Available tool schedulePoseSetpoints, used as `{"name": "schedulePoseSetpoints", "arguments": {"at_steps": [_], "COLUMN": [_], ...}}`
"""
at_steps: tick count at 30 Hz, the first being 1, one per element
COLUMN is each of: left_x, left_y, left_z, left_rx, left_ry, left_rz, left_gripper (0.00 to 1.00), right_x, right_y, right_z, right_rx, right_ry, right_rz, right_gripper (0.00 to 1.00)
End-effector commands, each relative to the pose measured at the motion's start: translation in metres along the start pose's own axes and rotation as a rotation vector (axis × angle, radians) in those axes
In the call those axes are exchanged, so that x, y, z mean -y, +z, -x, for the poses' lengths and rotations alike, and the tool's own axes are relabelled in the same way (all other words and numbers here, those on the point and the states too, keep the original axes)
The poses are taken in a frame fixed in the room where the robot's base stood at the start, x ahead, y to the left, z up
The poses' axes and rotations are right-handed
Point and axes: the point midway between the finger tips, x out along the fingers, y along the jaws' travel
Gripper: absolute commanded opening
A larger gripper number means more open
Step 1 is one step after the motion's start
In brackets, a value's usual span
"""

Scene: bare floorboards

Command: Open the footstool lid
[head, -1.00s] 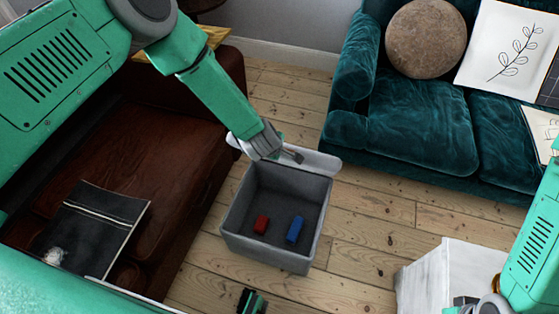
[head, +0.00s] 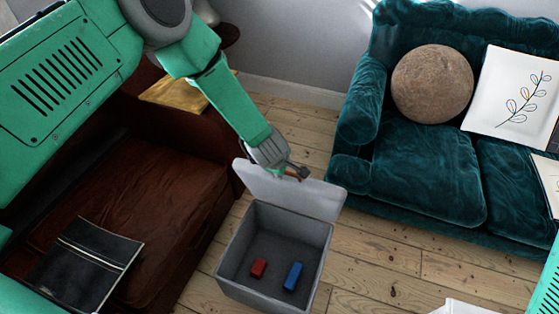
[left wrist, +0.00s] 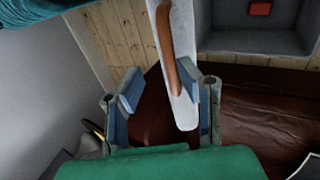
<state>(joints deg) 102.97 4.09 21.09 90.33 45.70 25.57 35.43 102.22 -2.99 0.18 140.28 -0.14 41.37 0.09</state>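The grey footstool (head: 228,262) stands on the floorboards with its top open. Its pale lid (head: 300,198) stands raised along the far edge, its inner face showing. My left gripper (head: 293,172) is at the lid's top edge. In the left wrist view the fingers (left wrist: 160,92) are spread apart. The lid (left wrist: 186,110) is seen edge-on between them, close to the right finger, with a brown strap (left wrist: 168,50) on it. I cannot tell whether the finger touches the lid. My right gripper is out of view; only part of that arm shows at the right edge.
Inside the footstool lie a red block (head: 258,268) and a blue block (head: 293,276). A brown leather sofa (head: 150,190) is close on the left, with a dark cushion or book (head: 88,265). A teal sofa (head: 430,170) stands right. Floor between is clear.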

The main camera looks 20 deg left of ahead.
Motion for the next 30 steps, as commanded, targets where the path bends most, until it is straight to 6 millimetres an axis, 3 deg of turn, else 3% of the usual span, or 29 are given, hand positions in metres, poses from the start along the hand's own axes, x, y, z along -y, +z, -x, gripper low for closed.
{"name": "schedulePoseSetpoints", "arguments": {"at_steps": [6, 12, 18, 30], "left_x": [-0.001, -0.001, 0.000, 0.000], "left_y": [0.000, -0.001, -0.001, 0.000], "left_z": [0.052, 0.083, 0.095, 0.096], "left_rx": [0.004, 0.005, 0.003, 0.003], "left_ry": [0.005, 0.006, 0.007, 0.006], "left_rz": [0.000, 0.001, 0.001, 0.001], "left_gripper": [0.31, 0.31, 0.31, 0.31], "right_x": [0.000, 0.001, 0.001, 0.000], "right_y": [0.000, -0.001, -0.001, -0.003], "right_z": [0.001, 0.001, 0.001, -0.001], "right_rx": [0.001, 0.001, 0.001, 0.003], "right_ry": [0.001, 0.003, 0.002, 0.001], "right_rz": [-0.001, -0.001, -0.001, -0.001], "right_gripper": [0.40, 0.40, 0.40, 0.40]}}
